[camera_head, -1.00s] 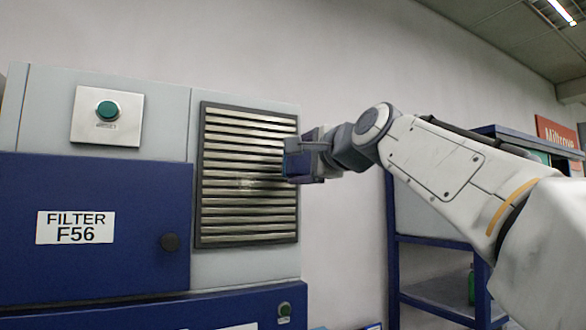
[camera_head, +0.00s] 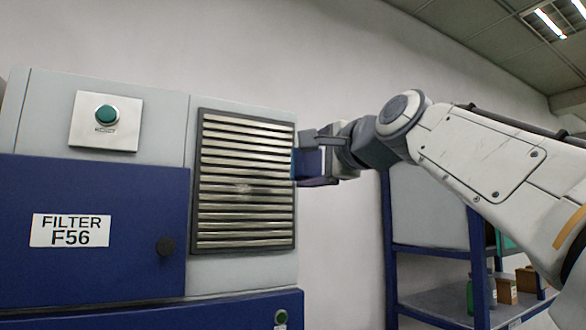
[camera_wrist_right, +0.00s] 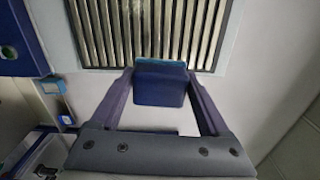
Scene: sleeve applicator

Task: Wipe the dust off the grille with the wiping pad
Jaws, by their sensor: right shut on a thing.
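The grille (camera_head: 246,222) has metal slats in a dark frame on the front of the filter cabinet. A pale smudge (camera_head: 243,189), apparently dust, shows near its middle. My right gripper (camera_head: 310,163) is at the grille's right edge. It is shut on the wiping pad, a dark blue block with a lighter blue face, which shows between the fingers in the right wrist view (camera_wrist_right: 160,88). There the pad overlaps the near edge of the grille (camera_wrist_right: 110,35). I cannot tell whether the pad touches it. My left gripper is not in view.
A blue cabinet door labelled FILTER F56 (camera_head: 70,230) with a black knob (camera_head: 166,246) is left of the grille. A green button (camera_head: 107,113) is above the door. A blue shelf rack (camera_head: 388,225) stands at the right. Bare wall lies between.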

